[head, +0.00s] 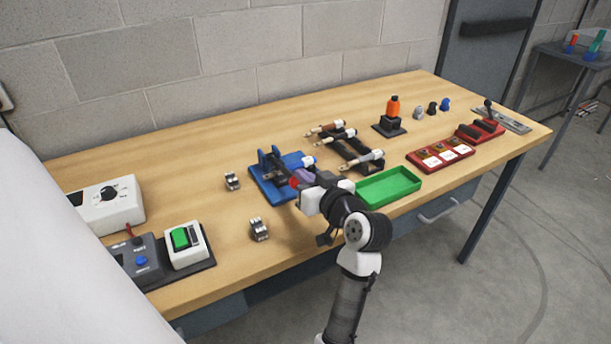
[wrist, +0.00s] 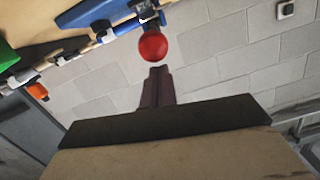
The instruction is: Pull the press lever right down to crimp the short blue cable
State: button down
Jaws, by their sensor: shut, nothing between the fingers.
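The blue press (head: 270,190) stands on the workbench near its front middle, partly hidden behind my arm. Its lever ends in a red ball knob, which shows large in the wrist view (wrist: 152,46) and small by my gripper in the head view (head: 294,183). My gripper (wrist: 159,74) is shut and empty, its tips close to the knob with a small gap in the picture. A white and blue piece (head: 308,162) shows at the press's right side; I cannot tell whether it is the short blue cable. The lever's lower part is hidden.
A black rack (head: 352,150) holds several cables behind the green tray (head: 388,188). Small metal parts lie left of the press (head: 232,181) and in front of it (head: 259,229). Control boxes (head: 185,245) stand at the left. Bare bench (head: 180,170) lies between them.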

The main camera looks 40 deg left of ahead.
notch_tip(320, 180, down, 2)
jog(key=b, duration=0.3)
jog(key=shift+d+y, duration=0.15)
jog(key=shift+y, duration=0.15)
jog(key=f+b, duration=0.1)
jog(key=b, duration=0.1)
jog(key=f+y+b, duration=0.1)
jog(key=b, duration=0.2)
jog(key=shift+s+d+t, duration=0.1)
jog(key=shift+d+t, duration=0.1)
jog(key=shift+t, duration=0.1)
